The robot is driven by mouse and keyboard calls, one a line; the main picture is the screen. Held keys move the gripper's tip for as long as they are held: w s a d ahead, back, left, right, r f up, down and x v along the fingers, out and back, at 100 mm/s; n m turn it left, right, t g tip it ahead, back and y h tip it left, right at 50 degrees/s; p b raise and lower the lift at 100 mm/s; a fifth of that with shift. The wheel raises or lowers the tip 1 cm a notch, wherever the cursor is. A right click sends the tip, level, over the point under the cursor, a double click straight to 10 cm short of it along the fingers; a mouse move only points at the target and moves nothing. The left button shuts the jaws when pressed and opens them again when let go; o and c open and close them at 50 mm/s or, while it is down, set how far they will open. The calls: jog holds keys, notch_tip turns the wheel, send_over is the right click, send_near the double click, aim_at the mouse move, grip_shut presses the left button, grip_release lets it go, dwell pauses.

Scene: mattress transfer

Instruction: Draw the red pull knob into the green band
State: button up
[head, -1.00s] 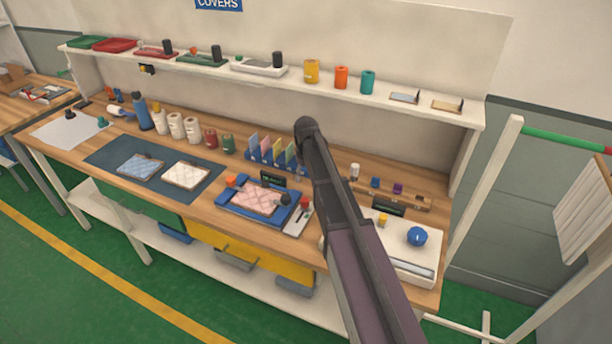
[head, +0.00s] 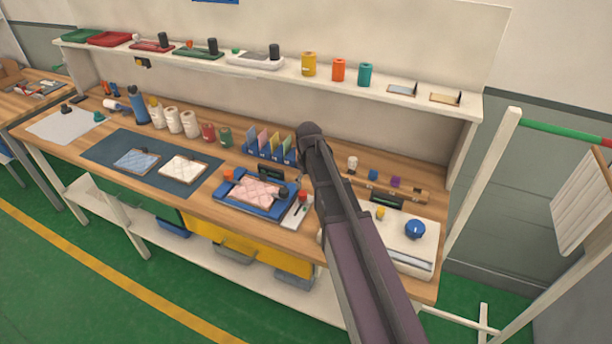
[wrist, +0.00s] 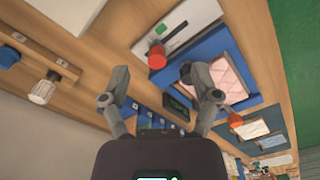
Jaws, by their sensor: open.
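The red pull knob (wrist: 157,57) stands on a white slotted panel (wrist: 196,14) in the wrist view, at one end of a dark slot. In the head view the knob (head: 303,196) and its panel (head: 291,220) sit right of the blue tray, close to my arm.
A blue tray (head: 229,205) with a pink quilted pad (head: 262,190) lies beside the panel. An orange knob (wrist: 235,120) is at its corner. A blue card rack (head: 262,156) stands behind. A white box with a blue ball knob (head: 415,229) is to the right.

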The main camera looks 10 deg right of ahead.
jog(key=s+f+m+b, duration=0.1)
jog(key=s+f+b, duration=0.2)
jog(key=s, duration=0.6)
jog(key=s+f+m+b, duration=0.2)
jog(key=s+f+b, duration=0.2)
jog(key=s, duration=0.6)
jog(key=shift+f, duration=0.3)
notch_tip(320, 180, up, 10)
jog(key=n+p, duration=0.4)
jog(key=p, duration=0.6)
send_over(303, 193)
jog(key=shift+r, duration=0.15)
notch_tip(303, 193, down, 14)
jog(key=b, duration=1.3)
jog(key=shift+r+b, duration=0.15)
jog(key=shift+b, duration=0.15)
